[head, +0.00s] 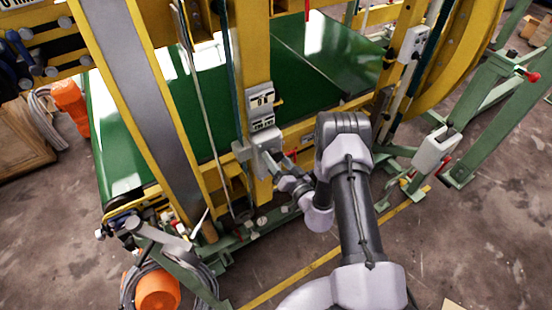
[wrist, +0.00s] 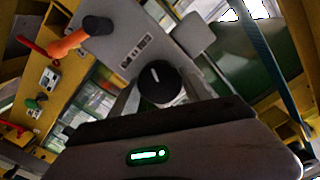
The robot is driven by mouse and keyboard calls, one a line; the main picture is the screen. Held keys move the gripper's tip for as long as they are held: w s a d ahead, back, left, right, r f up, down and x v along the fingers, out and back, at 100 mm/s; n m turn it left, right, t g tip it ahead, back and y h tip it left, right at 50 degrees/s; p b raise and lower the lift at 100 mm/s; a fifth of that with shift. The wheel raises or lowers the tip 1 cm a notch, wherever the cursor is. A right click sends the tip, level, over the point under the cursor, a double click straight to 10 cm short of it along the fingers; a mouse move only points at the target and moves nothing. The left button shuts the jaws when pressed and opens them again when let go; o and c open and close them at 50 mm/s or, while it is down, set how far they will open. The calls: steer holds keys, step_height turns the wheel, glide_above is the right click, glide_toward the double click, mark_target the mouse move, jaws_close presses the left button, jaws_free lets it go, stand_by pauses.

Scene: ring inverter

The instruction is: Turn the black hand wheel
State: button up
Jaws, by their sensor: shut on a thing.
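In the wrist view, the black hand wheel (wrist: 157,79) is a small round knob with a white line on its face. It sits on a grey box (wrist: 130,50) with small printed labels. My gripper (wrist: 163,92) has a finger on either side of the wheel and is shut on it. In the head view, my gripper (head: 274,167) reaches the grey box (head: 262,142) on a yellow post. The wheel itself is too small and hidden to make out there.
A green belt (head: 330,65) runs behind the yellow frame (head: 257,60). A grey lever (head: 160,235) and an orange part (head: 157,290) stand at the lower left.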

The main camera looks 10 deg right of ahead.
steer(key=o, duration=1.4)
steer(key=v, duration=1.7)
steer(key=shift+s+p, duration=0.25)
steer(key=shift+p, duration=0.05)
